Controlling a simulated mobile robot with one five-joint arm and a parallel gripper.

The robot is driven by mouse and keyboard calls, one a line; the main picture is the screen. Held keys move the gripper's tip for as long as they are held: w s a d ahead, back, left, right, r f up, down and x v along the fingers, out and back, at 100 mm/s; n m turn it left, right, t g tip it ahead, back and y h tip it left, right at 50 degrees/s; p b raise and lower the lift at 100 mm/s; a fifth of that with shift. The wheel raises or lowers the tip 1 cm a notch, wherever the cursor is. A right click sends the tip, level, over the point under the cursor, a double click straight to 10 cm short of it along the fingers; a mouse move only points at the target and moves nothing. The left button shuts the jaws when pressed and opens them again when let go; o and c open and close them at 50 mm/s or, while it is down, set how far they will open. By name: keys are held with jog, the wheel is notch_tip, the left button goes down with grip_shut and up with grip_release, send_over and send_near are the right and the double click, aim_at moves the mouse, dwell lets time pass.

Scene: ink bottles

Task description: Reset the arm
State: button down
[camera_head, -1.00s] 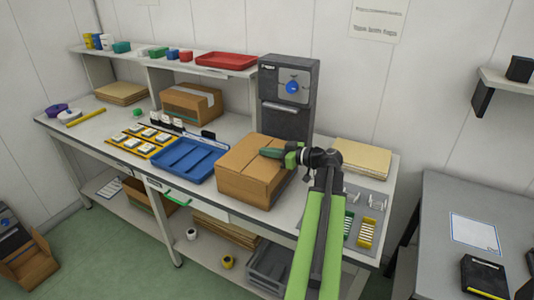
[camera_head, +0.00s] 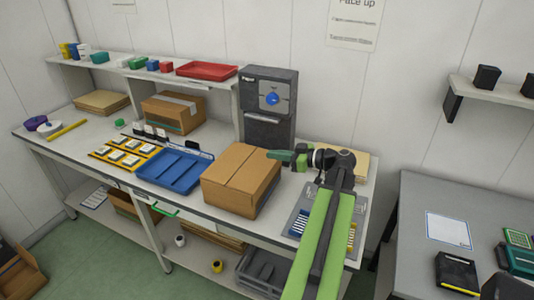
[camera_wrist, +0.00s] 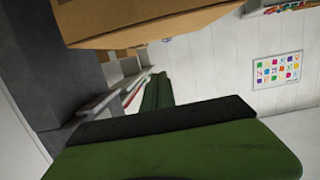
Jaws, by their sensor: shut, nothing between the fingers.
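My arm is green with dark joints and reaches up from the bottom of the head view. My gripper (camera_head: 275,155) points left, just beyond the right back corner of the closed cardboard box (camera_head: 240,178) and in front of the dark dispenser (camera_head: 268,105). It looks shut and holds nothing. In the wrist view my green gripper finger (camera_wrist: 180,150) fills the bottom, and a cardboard surface (camera_wrist: 140,18) shows close at the top. I cannot tell whether the gripper touches the box.
A shelf holds a red tray (camera_head: 207,69). A grey table (camera_head: 420,205) stands at the right. The floor between the two tables is partly hidden by my arm.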

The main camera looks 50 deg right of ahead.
jog(key=shift+w, duration=0.1)
